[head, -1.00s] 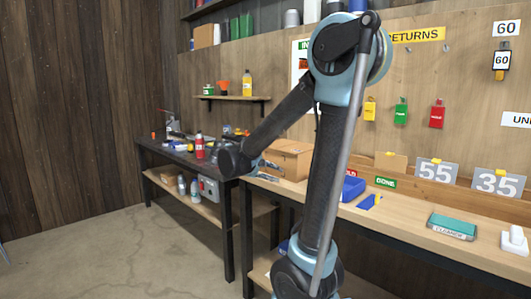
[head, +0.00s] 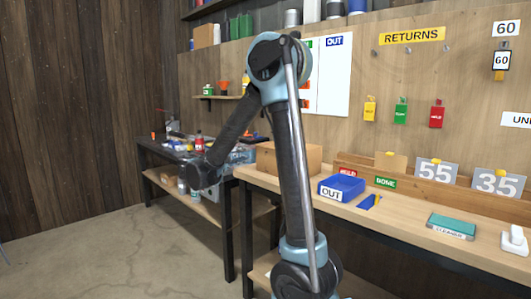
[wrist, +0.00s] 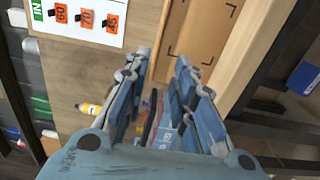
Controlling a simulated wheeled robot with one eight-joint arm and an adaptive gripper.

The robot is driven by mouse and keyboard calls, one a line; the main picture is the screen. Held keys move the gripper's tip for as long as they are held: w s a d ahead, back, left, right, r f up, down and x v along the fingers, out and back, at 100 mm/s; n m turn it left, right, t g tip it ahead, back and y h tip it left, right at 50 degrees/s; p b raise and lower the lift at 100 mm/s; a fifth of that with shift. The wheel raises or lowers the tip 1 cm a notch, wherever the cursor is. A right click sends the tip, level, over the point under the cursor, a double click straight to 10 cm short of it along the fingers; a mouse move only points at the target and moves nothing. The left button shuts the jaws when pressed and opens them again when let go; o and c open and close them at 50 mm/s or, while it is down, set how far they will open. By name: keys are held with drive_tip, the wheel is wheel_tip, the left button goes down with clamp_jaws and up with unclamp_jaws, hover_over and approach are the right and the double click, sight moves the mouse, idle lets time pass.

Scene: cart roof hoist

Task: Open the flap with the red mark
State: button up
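No flap with a red mark can be made out in either view. A closed-looking brown cardboard box (head: 292,158) stands on the bench in the head view, partly behind my arm; no red mark shows on its visible side. My gripper (wrist: 163,65) is open in the wrist view, its two blue-grey fingers apart with nothing held between them. In the head view my gripper (head: 241,153) is small and partly hidden, left of the box. The wrist view shows a brown panel (wrist: 205,38) with black corner marks beyond the fingertips; I cannot tell whether it belongs to the box.
A blue OUT tray (head: 341,188) sits right of the box. A wooden rack (head: 455,199) holds number plates. A teal-topped cleaner block (head: 452,225) lies on the bench. A dark side bench (head: 168,152) carries clutter. The floor (head: 110,250) at left is clear.

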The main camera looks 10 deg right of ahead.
drive_tip(key=x, duration=1.4)
drive_tip(key=shift+d, duration=0.1)
clamp_jaws()
drive_tip(key=shift+d, duration=0.2)
